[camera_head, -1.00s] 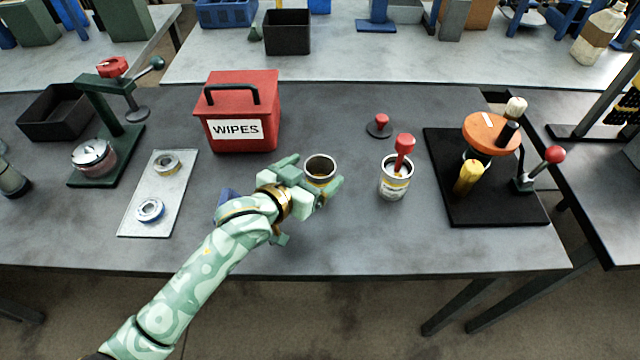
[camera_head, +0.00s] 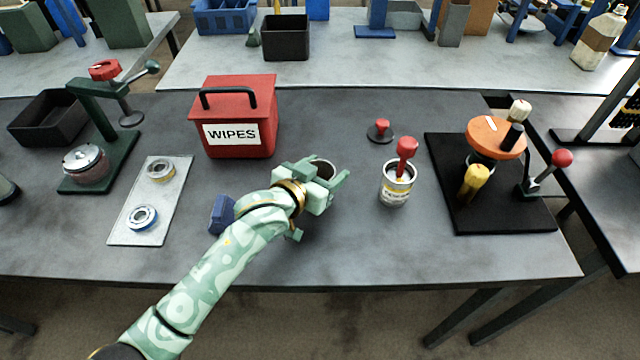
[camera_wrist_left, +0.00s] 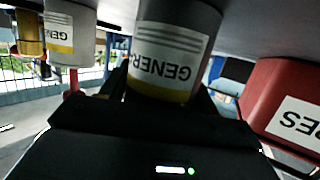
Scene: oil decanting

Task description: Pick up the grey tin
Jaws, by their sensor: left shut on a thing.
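The grey tin (camera_head: 325,167) shows only as a dark opening and bit of rim in the head view, mostly hidden by my left gripper (camera_head: 325,174). In the left wrist view the tin (camera_wrist_left: 165,48) appears upside down, grey with a white and yellow label reading "GENER". It sits between my left fingers, which are shut on it. I cannot tell whether it touches the table. My right gripper is not in view.
A red WIPES box (camera_head: 238,115) stands behind left of the gripper. A labelled tin (camera_head: 396,188) with a red-handled tool stands to the right. A blue object (camera_head: 221,214) lies beside my left forearm. A metal plate (camera_head: 131,228) with two rings is at left. The table front is clear.

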